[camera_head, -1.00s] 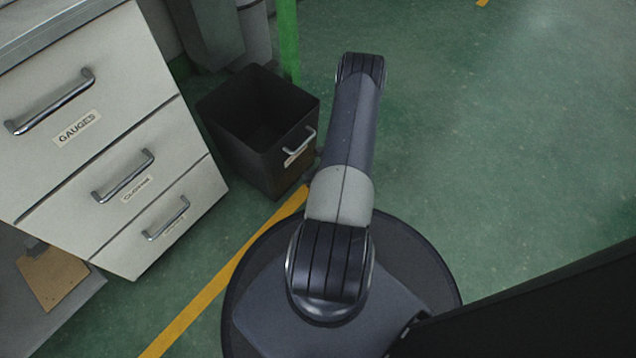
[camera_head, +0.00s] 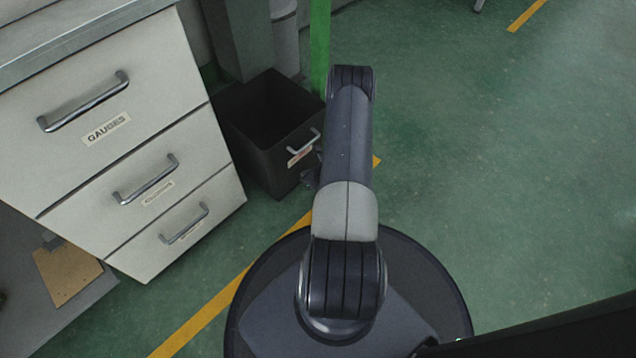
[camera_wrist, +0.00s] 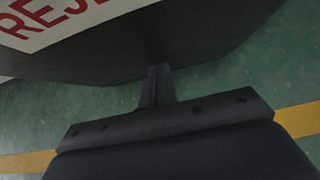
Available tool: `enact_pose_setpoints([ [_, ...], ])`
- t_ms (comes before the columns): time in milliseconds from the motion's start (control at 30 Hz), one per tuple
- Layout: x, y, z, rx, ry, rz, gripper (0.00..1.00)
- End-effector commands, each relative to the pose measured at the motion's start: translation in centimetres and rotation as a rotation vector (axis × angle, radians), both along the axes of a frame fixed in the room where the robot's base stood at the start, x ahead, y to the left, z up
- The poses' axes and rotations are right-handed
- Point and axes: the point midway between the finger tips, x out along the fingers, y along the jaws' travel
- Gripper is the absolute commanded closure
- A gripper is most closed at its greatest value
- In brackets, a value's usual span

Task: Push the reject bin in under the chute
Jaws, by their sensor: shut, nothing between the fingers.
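The reject bin (camera_head: 262,140) is a black open-topped box with a silver handle and a label on its front. It stands on the floor in the head view, right of the drawer cabinet. The grey chute (camera_head: 238,40) comes down behind it. In the wrist view the bin's dark front face (camera_wrist: 200,40) fills the top, with part of a white label in red letters. My gripper (camera_wrist: 158,72) is shut and empty, its fingertips at the lower part of that face; whether they touch it I cannot tell. In the head view my gripper is mostly hidden by my arm.
A white drawer cabinet (camera_head: 150,130) with metal handles stands close on the bin's left. A green post (camera_head: 319,45) rises behind its right side. A yellow line (camera_head: 215,305) crosses the floor in front. Green floor on the right is clear.

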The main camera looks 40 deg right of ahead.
Motion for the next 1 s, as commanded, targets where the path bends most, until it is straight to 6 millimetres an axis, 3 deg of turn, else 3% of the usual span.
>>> enact_pose_setpoints([
  [33, 1.8, 0.2, 0.1, -0.004, -0.006, 0.008, 1.0],
  [200, 6.7, 0.6, 0.1, -0.004, -0.007, 0.006, 1.0],
  [367, 9.2, 0.8, 0.1, -0.002, -0.006, 0.004, 1.0],
  [533, 9.9, 0.7, 0.1, -0.001, -0.004, -0.001, 1.0],
  [1000, 9.3, 0.2, 0.1, 0.0, -0.003, 0.001, 1.0],
])
